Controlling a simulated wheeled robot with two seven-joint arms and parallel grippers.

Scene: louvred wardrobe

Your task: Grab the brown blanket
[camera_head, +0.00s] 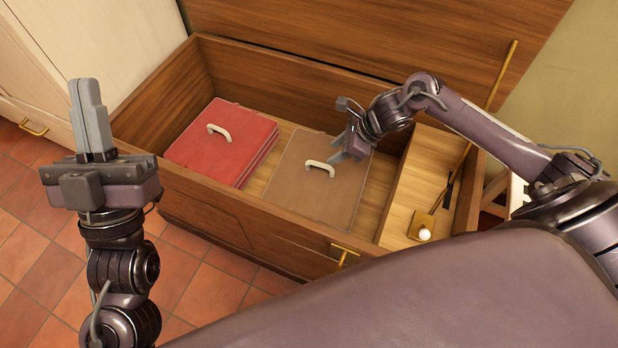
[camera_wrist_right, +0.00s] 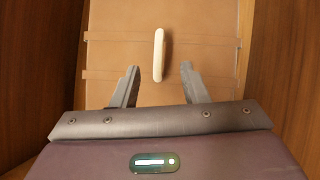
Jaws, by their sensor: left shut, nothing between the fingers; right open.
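The brown blanket (camera_head: 312,193) lies folded and flat in the wooden chest, with a pale handle (camera_head: 320,168) on top. In the right wrist view the blanket (camera_wrist_right: 200,22) fills the upper middle, and its handle (camera_wrist_right: 159,55) stands just ahead of the fingertips, between their lines. My right gripper (camera_head: 345,153) is over the blanket near the handle; in the right wrist view the gripper (camera_wrist_right: 160,72) is open with nothing between its fingers. My left gripper (camera_head: 90,118) is shut and empty, pointing up outside the chest at the left.
A red folded blanket (camera_head: 222,143) with a pale handle lies left of the brown one. The chest's front wall (camera_head: 240,222) and open lid (camera_head: 400,35) bound the space. A side compartment (camera_head: 405,210) with a brass piece is at right. A pale cabinet (camera_head: 90,45) stands at left.

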